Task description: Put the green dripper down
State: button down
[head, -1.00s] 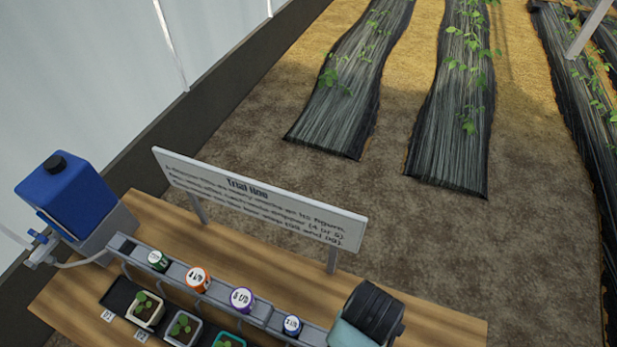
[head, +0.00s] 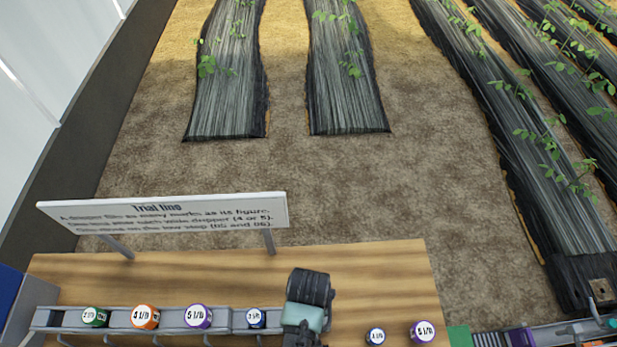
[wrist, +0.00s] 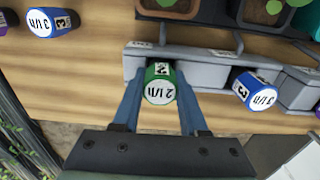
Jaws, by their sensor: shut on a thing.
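My gripper (wrist: 158,98) is shut on a green dripper (wrist: 160,84) marked 2 l/h, with one finger on each side. In the wrist view it is held at the end of the grey rail (wrist: 190,56); I cannot tell whether it touches it. In the head view my gripper (head: 303,316) hides the held dripper. Another green dripper (head: 95,317) sits at the left of the rail. To its right are an orange dripper (head: 145,317), a purple dripper (head: 198,317) and a blue dripper (head: 256,318), which also shows in the wrist view (wrist: 256,90).
A blue dripper (head: 376,337) and a purple dripper (head: 423,331) stand apart on the wooden bench (head: 385,275), right of my gripper. A white sign (head: 165,215) stands behind the rail. Potted seedlings (wrist: 182,6) stand beside the rail in the wrist view.

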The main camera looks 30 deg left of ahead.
jog(key=shift+f, duration=0.15)
jog(key=shift+f, duration=0.3)
jog(key=shift+s+f+b, duration=0.25)
jog(key=shift+b, duration=0.1)
jog(key=shift+c, duration=2.2)
grip_release()
jog(key=shift+s+f, duration=0.1)
jog(key=shift+a+r, duration=0.1)
jog(key=shift+r, duration=0.4)
jog(key=r, duration=0.7)
jog(key=w+r, duration=0.1)
jog(key=r, duration=0.3)
jog(key=shift+p, duration=0.35)
jog(key=shift+s+r, duration=0.15)
jog(key=shift+r, duration=0.6)
